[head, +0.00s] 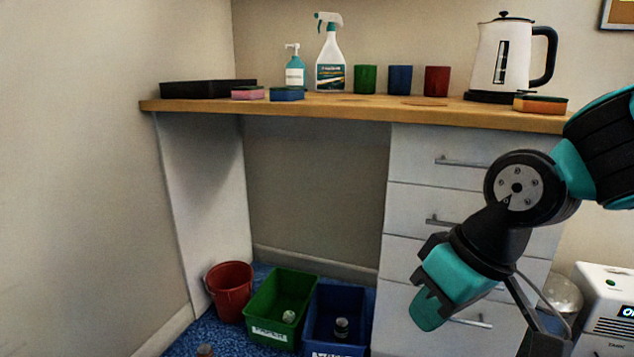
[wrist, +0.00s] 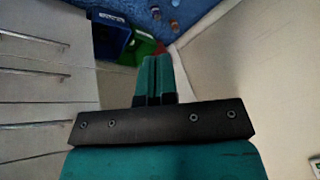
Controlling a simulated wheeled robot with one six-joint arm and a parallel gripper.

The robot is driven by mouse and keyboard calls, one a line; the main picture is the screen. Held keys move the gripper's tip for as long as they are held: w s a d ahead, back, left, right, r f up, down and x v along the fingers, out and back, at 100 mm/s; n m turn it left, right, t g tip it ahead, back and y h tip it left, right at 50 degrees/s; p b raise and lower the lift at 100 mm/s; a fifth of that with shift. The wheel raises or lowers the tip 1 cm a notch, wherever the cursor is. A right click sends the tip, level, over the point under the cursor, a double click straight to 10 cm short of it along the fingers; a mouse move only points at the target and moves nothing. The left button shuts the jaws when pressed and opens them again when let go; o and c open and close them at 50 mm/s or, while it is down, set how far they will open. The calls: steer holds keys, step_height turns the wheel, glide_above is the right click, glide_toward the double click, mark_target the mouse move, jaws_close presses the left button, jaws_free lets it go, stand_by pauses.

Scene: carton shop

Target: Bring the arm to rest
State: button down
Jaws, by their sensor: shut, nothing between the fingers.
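My gripper (head: 432,303) is teal and black and hangs in front of the white drawers at the right of the head view, pointing down and to the left. Its fingers are shut and hold nothing. In the wrist view the closed teal fingers (wrist: 158,80) show in the middle. My arm comes in from the right edge of the head view. The gripper appears apart from the counter and the bins.
A wooden counter (head: 340,108) carries sponges, a black tray (head: 208,88), bottles, cups and a white kettle (head: 502,55). Below stand a red bucket (head: 230,290), a green bin (head: 262,305) and a blue bin (head: 325,333). White drawers (head: 410,160) stand behind my gripper.

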steer(key=s+d+g, duration=0.2)
steer(key=s, duration=0.8)
step_height(320, 180, up, 39)
steer(key=p, duration=3.7)
steer(key=shift+a+n+p, duration=0.15)
steer(key=shift+n+p, duration=0.15)
steer(key=shift+p, duration=0.05)
